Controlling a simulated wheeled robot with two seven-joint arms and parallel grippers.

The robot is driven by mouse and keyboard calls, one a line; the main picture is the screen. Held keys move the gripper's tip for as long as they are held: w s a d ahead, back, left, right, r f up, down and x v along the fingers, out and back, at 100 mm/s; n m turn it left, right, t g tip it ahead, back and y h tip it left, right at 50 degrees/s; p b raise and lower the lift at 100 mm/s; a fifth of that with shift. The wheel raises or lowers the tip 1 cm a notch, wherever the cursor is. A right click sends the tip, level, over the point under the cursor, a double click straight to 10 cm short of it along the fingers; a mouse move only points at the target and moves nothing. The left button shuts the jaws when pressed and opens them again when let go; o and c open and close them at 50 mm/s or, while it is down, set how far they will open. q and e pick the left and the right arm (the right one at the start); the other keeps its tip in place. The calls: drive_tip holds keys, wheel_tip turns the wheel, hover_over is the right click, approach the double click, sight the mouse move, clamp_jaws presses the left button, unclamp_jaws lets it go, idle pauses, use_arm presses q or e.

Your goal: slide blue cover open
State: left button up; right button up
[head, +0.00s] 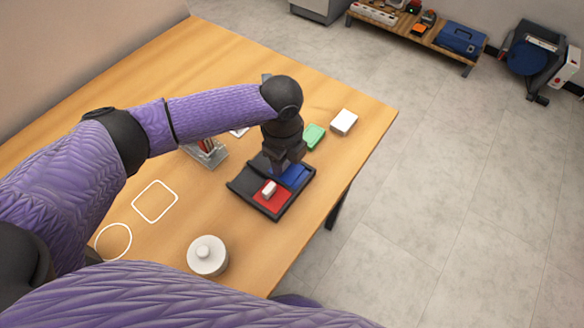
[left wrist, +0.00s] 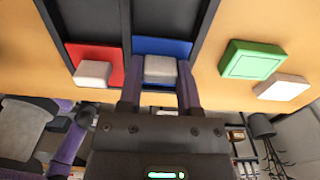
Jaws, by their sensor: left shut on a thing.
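The blue cover (head: 294,176) lies in the right-hand track of a black tray (head: 243,185) on the wooden table. It also shows in the left wrist view (left wrist: 174,47), with a pale knob (left wrist: 160,70) on it. My left gripper (head: 283,168) reaches down over the tray. In the left wrist view its fingers (left wrist: 160,88) stand on both sides of the knob, shut on it. The red cover (head: 269,203) with its own white knob lies beside the blue one in the other track. In the head view my gripper hides the blue cover's knob. My right gripper is not in view.
A green block (head: 314,136) and a white block (head: 344,122) lie beyond the tray. A round white lidded pot (head: 207,255) stands near the front. A holder (head: 205,153) with upright items stands left of the tray. White outlines mark the table at left.

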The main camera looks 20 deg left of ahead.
use_arm(q)
drive_tip(key=shift+w+a, duration=0.25)
drive_tip(key=shift+a, duration=0.45)
drive_tip(key=shift+w+a, duration=0.25)
drive_tip(key=shift+a, duration=0.4)
drive_tip(key=shift+w+a, duration=0.25)
drive_tip(key=shift+a, duration=0.45)
drive_tip(key=o, duration=0.9)
drive_tip(key=shift+r, duration=0.1)
wheel_tip(320, 180, up, 7)
drive_tip(key=p, duration=0.7)
drive_tip(key=shift+p, duration=0.35)
drive_tip(key=shift+d, duration=0.15)
